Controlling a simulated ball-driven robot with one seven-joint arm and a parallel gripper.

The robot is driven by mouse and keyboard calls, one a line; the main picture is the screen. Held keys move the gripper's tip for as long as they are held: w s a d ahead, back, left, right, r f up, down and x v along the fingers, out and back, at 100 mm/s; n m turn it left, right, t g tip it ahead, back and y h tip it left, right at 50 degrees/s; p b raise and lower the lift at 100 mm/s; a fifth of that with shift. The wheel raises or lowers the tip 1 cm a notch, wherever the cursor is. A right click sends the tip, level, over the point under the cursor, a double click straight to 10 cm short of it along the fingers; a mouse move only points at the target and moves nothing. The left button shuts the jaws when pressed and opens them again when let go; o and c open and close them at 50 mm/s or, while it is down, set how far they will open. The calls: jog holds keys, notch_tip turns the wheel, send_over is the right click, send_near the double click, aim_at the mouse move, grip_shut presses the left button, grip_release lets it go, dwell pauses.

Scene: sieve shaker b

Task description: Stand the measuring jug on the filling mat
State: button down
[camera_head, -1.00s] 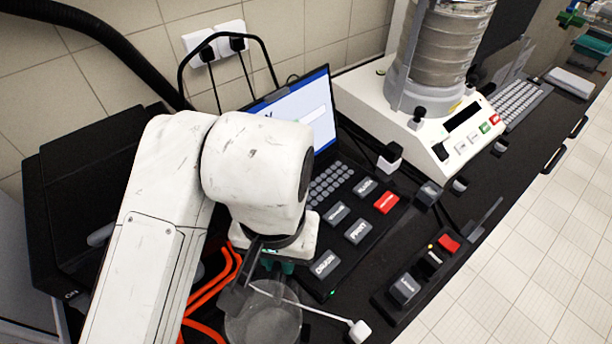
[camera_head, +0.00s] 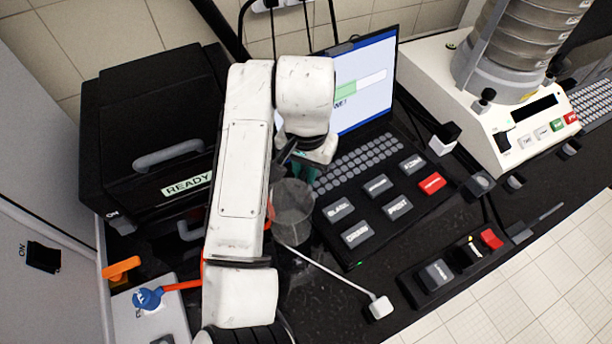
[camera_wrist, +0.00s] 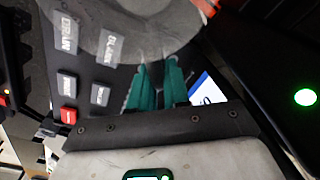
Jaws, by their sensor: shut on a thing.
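The measuring jug (camera_head: 292,212) is a clear, see-through cup in the lower middle of the head view, left of the laptop keys. My gripper (camera_head: 293,158) is at its upper side, shut on it. In the wrist view the jug (camera_wrist: 128,22) is a grey translucent round shape beyond the teal fingers of my gripper (camera_wrist: 157,72). My arm covers the area left of the jug. I cannot tell whether the jug's base touches the bench. I cannot make out the filling mat; orange lines partly show behind my arm.
A laptop (camera_head: 385,187) with big labelled keys stands right of the jug. A white cable leads to a small white block (camera_head: 380,307). A black READY machine (camera_head: 150,120) is at left, the sieve shaker (camera_head: 490,110) at upper right. A switch box (camera_head: 455,262) lies at lower right.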

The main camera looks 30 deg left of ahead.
jog(key=shift+w+f+p, duration=0.1)
jog(key=shift+f+p, duration=0.45)
jog(key=shift+f, duration=1.1)
jog(key=c, duration=1.1)
grip_release()
jog(key=shift+f, duration=0.1)
